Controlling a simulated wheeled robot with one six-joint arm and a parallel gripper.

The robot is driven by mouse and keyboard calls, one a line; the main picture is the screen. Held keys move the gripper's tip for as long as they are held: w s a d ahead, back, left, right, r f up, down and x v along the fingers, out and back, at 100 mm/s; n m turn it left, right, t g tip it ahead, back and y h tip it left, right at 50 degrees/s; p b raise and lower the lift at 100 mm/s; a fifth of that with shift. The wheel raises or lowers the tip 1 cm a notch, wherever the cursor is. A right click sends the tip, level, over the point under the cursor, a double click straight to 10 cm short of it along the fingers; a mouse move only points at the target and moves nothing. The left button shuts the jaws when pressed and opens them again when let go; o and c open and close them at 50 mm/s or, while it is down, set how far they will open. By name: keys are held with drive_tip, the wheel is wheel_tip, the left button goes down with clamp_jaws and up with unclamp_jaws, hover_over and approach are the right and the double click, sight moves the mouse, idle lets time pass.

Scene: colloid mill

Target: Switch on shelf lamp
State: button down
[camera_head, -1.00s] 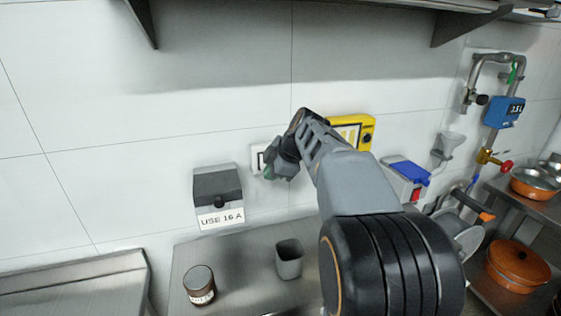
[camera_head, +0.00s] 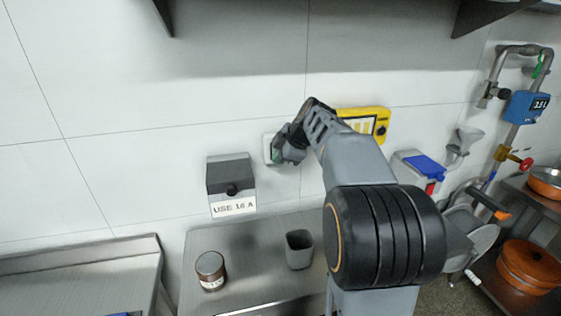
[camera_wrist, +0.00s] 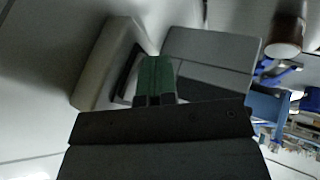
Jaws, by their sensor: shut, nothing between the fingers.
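A white wall switch plate (camera_head: 267,146) is on the tiled wall, partly hidden behind my gripper (camera_head: 277,156). In the wrist view a pale plate (camera_wrist: 100,65) with a dark insert (camera_wrist: 128,75) lies just left of my gripper's green fingertips (camera_wrist: 156,75). The fingers are shut with nothing between them. They are close to the dark insert; I cannot tell whether they touch it. The shelf (camera_head: 350,8) runs along the top of the head view. No lit lamp shows, and its underside looks dark.
A grey box labelled USE 16 A (camera_head: 231,185) is left of the gripper. A yellow panel (camera_head: 366,122) is to the right, partly behind my arm. Below, a brown jar (camera_head: 210,270) and a grey cup (camera_head: 299,249) stand on the steel table (camera_head: 250,235).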

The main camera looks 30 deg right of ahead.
drive_tip(key=shift+w+f+t, duration=0.1)
drive_tip(key=shift+w+t, duration=0.05)
drive_tip(key=shift+t, duration=0.15)
drive_tip(key=shift+r+p, duration=0.55)
drive_tip(key=shift+r, duration=0.3)
drive_tip(key=s+d+r+b, duration=0.1)
drive_tip(key=s+r+b, duration=0.2)
drive_tip(key=s+r, duration=0.3)
drive_tip(key=s, duration=0.5)
drive_tip(key=shift+d, duration=0.25)
